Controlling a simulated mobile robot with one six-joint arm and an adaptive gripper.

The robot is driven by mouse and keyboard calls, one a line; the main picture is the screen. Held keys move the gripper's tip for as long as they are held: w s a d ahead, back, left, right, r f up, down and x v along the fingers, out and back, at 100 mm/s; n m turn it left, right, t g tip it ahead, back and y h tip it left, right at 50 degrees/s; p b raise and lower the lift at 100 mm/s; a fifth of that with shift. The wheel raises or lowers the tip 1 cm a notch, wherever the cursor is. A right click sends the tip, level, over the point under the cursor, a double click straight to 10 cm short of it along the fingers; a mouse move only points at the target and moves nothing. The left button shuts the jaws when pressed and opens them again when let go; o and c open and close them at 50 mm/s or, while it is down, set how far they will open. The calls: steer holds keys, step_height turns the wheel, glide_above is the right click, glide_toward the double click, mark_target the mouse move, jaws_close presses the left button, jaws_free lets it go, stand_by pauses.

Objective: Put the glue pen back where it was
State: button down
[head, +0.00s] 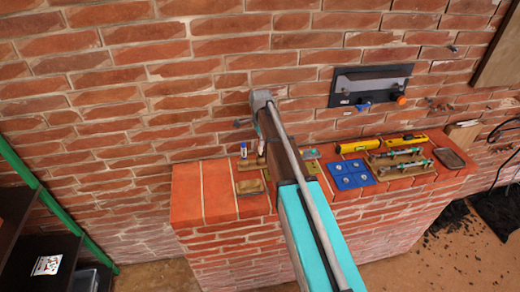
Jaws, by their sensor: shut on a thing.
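My arm reaches from the bottom of the head view up to the wall, over the brick ledge (206,190). Its grey wrist end shows near the wall, but my gripper's jaws are hidden behind the arm. A small white tube with blue on it (243,151) stands upright on the ledge just left of the arm. A slim whitish piece (261,147) shows right beside the arm's edge, partly covered. I cannot tell which of these is the glue pen, nor what the jaws hold.
Brown trays (250,187) lie left of the arm. To the right are a blue plate (349,173), a yellow level (361,146), a tray with pens (402,161) and a grey dish (449,158). A dark panel (371,85) hangs on the wall. The ledge's left end is clear.

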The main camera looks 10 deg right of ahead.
mark_target(261, 151)
steer(key=shift+f, duration=0.1)
step_height(261, 151, down, 4)
steer(key=b, duration=0.4)
steer(key=shift+f+b, duration=0.25)
steer(key=shift+b, duration=0.05)
steer(key=shift+f, duration=0.15)
steer(key=c, duration=0.5)
jaws_free()
steer(key=shift+c, duration=0.2)
step_height(261, 151, up, 14)
steer(key=p, duration=1.3)
steer(key=shift+d, duration=0.1)
steer(key=shift+f, duration=0.1)
